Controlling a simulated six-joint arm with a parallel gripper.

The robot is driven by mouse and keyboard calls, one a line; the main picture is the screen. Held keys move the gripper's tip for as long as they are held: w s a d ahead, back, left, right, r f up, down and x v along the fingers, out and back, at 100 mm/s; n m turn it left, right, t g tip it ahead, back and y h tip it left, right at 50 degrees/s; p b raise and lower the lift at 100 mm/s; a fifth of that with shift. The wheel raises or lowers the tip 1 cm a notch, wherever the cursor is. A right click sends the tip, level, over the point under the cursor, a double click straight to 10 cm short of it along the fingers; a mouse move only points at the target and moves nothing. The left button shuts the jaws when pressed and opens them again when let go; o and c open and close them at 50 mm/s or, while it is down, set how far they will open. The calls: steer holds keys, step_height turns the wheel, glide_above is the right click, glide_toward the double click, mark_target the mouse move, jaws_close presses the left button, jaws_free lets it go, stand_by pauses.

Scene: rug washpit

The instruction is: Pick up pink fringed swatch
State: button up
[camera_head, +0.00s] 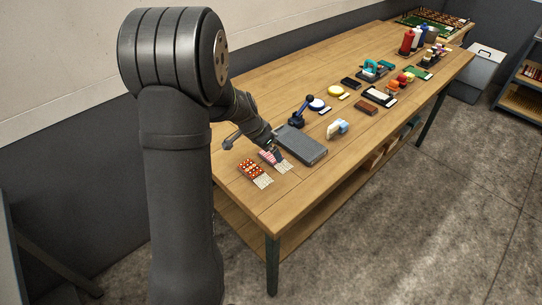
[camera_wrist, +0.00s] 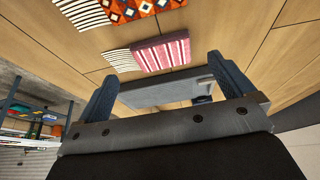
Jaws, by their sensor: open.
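The pink fringed swatch (camera_head: 267,157) is a small striped pink and white pad with a pale striped fringe, lying flat near the table's near end. In the wrist view the swatch (camera_wrist: 165,52) lies just beyond my fingertips, between them from side to side, with its fringe to the left. My gripper (camera_wrist: 162,69) is open and empty. In the head view my gripper (camera_head: 274,147) is close by the swatch and hides part of it. The height gap between them cannot be told.
An orange patterned swatch (camera_head: 250,169) with a similar fringe lies beside the pink one; it also shows in the wrist view (camera_wrist: 128,10). A grey slab (camera_head: 303,147) lies close on the other side. A dark blue-handled tool (camera_head: 299,113) stands behind. The near table corner is bare.

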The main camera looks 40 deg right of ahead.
mark_target(271, 154)
steer(key=x, duration=0.4)
steer(key=shift+w+d, duration=0.15)
steer(key=c, duration=1.1)
steer(key=shift+r, duration=0.15)
